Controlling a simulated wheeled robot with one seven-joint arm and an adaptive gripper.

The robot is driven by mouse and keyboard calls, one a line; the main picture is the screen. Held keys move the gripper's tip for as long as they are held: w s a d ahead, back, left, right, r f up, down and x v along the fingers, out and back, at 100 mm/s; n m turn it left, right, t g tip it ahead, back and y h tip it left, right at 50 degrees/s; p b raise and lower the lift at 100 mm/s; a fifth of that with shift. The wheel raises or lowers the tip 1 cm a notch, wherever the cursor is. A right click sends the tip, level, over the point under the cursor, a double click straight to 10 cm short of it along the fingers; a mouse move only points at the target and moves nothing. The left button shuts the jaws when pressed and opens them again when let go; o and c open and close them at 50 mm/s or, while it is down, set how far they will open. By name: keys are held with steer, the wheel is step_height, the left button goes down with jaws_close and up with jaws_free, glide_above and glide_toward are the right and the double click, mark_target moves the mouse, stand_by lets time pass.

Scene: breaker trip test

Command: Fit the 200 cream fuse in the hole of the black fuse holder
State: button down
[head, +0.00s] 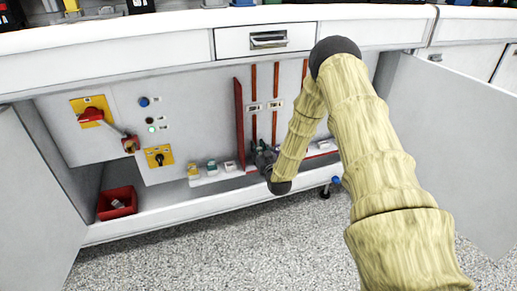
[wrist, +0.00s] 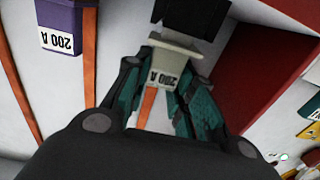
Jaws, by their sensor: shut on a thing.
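The cream fuse (wrist: 172,55) has a white label reading 200 A, upside down in the wrist view. My gripper (wrist: 168,82) is shut on it, one teal-padded finger on each side. The black fuse holder (wrist: 196,15) is at the top of the wrist view, right at the fuse's far end. The fuse's wide end overlaps it in the picture; I cannot tell if it touches or enters the hole, which is hidden. In the head view my gripper (head: 264,158) is low in the cabinet by the orange strips, and the fuse is not clear there.
A red upright panel (head: 239,125) stands close beside my gripper. Several small pieces (head: 212,167) sit on the ledge. A red bin (head: 117,203) is lower left. Cabinet doors stand open on both sides.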

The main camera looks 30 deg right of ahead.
steer(key=shift+f, duration=0.45)
steer(key=c, duration=1.1)
jaws_free()
steer(key=v, duration=1.2)
steer(key=shift+r, duration=0.1)
steer(key=o, duration=1.1)
steer(key=shift+c, duration=0.2)
